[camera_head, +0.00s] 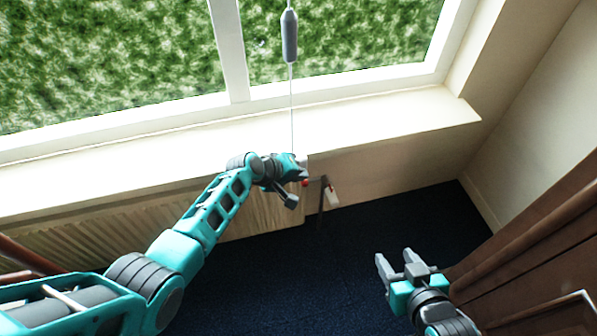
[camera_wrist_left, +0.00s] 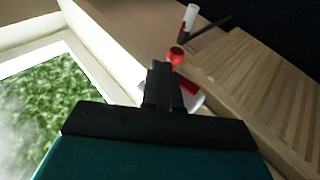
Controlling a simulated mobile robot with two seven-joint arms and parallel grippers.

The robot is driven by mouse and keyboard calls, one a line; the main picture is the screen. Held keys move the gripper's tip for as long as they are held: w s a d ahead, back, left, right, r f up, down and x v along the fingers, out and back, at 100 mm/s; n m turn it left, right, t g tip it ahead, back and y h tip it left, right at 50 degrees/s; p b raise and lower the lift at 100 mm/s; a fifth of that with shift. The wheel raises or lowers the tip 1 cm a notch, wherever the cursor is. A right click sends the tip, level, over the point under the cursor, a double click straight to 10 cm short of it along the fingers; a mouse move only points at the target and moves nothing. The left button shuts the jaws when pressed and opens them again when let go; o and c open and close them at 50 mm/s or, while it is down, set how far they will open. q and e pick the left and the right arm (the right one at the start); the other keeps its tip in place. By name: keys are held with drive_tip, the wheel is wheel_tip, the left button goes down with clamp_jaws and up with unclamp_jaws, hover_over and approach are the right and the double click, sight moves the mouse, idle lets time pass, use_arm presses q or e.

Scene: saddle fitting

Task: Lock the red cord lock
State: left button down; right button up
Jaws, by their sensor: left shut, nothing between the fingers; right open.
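The red cord lock shows in the left wrist view as a round red knob (camera_wrist_left: 176,52), just beyond my fingertips, with a red part (camera_wrist_left: 189,86) on a white plate (camera_wrist_left: 192,101) to the right of them. In the head view a small red spot (camera_head: 306,183) shows beside my left gripper (camera_head: 302,171); the rest is hidden behind that hand. My left gripper, also in the wrist view (camera_wrist_left: 163,70), is shut and empty; I cannot tell if it touches the red knob. My right gripper (camera_head: 398,264) is open and empty above the dark floor.
A white cylinder (camera_head: 333,196) with a red end stands out by a dark bar (camera_head: 321,208). A thin cord with a grey weight (camera_head: 289,36) hangs in front of the window. The sill (camera_head: 400,113) is bare. A brown wooden piece (camera_head: 530,250) stands at right.

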use_arm(q)
drive_tip(key=shift+a, duration=0.1)
drive_tip(key=shift+r+p, duration=0.85)
use_arm(e)
drive_tip(key=shift+r, duration=0.9)
